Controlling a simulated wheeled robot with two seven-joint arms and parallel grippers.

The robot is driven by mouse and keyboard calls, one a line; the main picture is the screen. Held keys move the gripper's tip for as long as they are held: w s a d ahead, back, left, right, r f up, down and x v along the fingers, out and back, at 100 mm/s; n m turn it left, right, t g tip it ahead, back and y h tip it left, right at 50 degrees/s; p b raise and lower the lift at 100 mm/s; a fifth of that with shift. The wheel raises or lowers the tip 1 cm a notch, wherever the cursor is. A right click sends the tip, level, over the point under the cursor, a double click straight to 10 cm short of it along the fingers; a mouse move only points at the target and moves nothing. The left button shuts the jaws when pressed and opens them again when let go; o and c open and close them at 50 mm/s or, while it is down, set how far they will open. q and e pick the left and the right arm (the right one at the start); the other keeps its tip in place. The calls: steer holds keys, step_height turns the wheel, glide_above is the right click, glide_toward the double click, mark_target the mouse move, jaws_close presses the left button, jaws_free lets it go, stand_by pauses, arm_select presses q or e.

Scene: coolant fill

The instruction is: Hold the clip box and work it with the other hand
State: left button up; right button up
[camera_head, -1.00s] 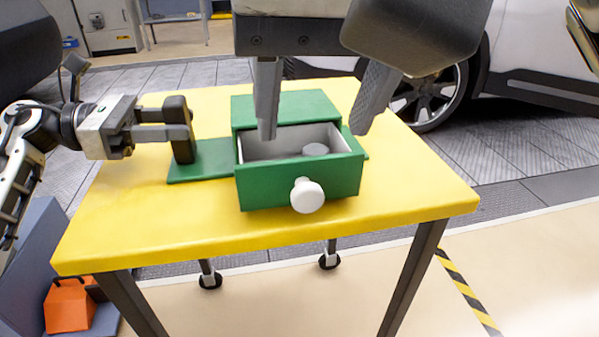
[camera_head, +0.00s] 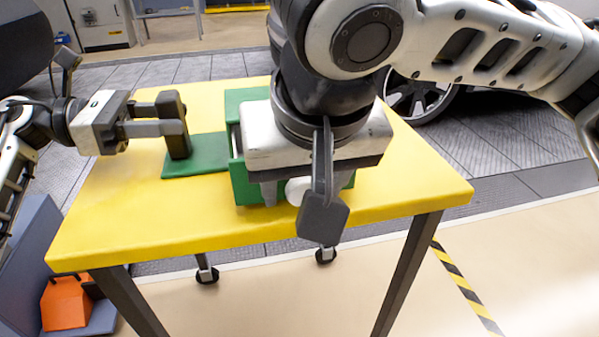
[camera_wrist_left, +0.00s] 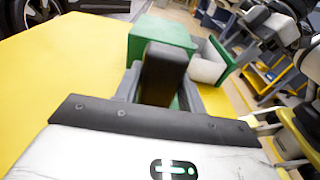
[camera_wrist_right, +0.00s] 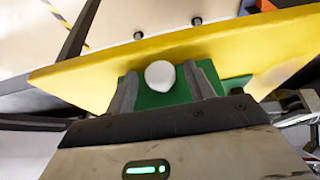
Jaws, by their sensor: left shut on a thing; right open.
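The green clip box (camera_head: 250,96) stands on the yellow table, with a flat green base plate (camera_head: 208,160) at its left. Its drawer (camera_wrist_left: 207,66) is pulled out, showing a pale inside in the left wrist view. My left gripper (camera_head: 172,128) is shut on the upright black handle (camera_wrist_left: 163,72) on the base plate. My right gripper (camera_wrist_right: 162,88) is open in front of the drawer, with its fingers on either side of the white knob (camera_wrist_right: 160,76). I cannot tell whether they touch it. My right arm hides most of the box and the drawer's inside in the head view.
The yellow table (camera_head: 130,225) has free room at its front left and right. An orange object (camera_head: 66,304) sits low at the left, beyond the table. A vehicle wheel (camera_head: 412,98) stands behind the table.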

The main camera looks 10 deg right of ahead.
jaws_close()
arm_select(q)
steer(key=shift+s, duration=0.1)
arm_select(e)
steer(key=w, duration=0.8)
steer(key=shift+w, duration=0.2)
jaws_free()
steer(key=shift+r, duration=0.1)
steer(key=v, duration=1.2)
arm_select(q)
steer(key=o, duration=1)
steer(key=shift+c, duration=0.2)
